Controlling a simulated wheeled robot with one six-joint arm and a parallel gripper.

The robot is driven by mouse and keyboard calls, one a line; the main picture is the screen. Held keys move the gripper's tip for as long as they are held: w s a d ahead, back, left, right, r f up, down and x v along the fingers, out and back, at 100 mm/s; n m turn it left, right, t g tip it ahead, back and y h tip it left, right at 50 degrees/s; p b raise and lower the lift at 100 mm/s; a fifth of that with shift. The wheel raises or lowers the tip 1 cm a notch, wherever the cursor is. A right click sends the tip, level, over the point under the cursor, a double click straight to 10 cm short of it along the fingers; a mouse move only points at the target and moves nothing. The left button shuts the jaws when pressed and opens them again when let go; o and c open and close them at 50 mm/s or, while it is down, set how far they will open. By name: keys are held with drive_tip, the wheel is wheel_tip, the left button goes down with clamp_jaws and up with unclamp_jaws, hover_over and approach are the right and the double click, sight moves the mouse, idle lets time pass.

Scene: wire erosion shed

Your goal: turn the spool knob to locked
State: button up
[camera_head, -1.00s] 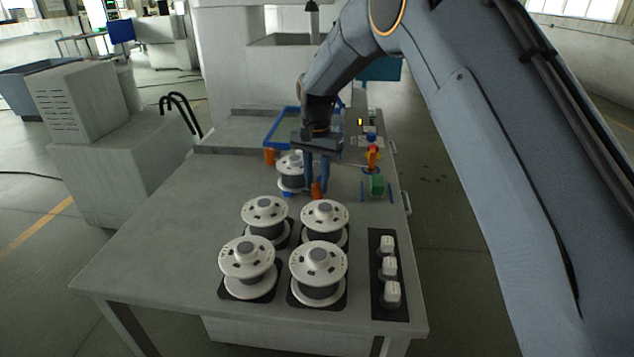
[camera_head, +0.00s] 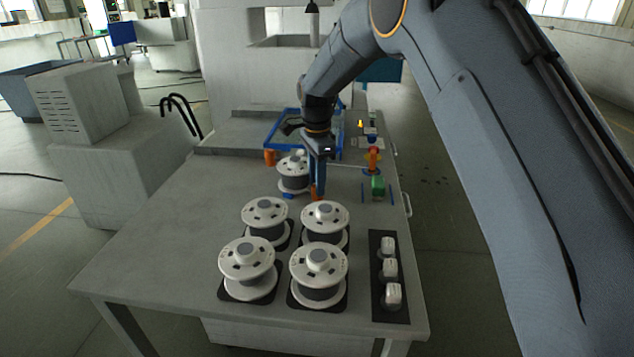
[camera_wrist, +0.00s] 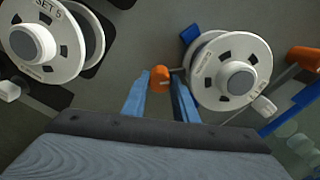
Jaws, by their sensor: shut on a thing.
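A small orange knob (camera_wrist: 160,79) sits beside a white-flanged spool (camera_wrist: 231,72) in the wrist view. It also shows as an orange sliver (camera_head: 315,193) at my fingertips in the head view, mostly hidden by the fingers. My gripper (camera_wrist: 162,77) points down with its blue fingers on either side of the knob, shut on it. In the head view my gripper (camera_head: 317,184) stands just right of the spool (camera_head: 292,174), with one finger largely behind the other. I cannot read any lock marking near the knob.
Several white spools stand on dark pads at the front, one (camera_head: 264,219) close to my gripper. A dark strip with white knobs (camera_head: 389,268) lies at the front right. The table's left side is clear.

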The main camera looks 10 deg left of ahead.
drive_tip(key=shift+r+m, duration=0.1)
drive_tip(key=shift+m, duration=0.2)
drive_tip(key=o, duration=1.1)
drive_tip(key=shift+c, duration=0.2)
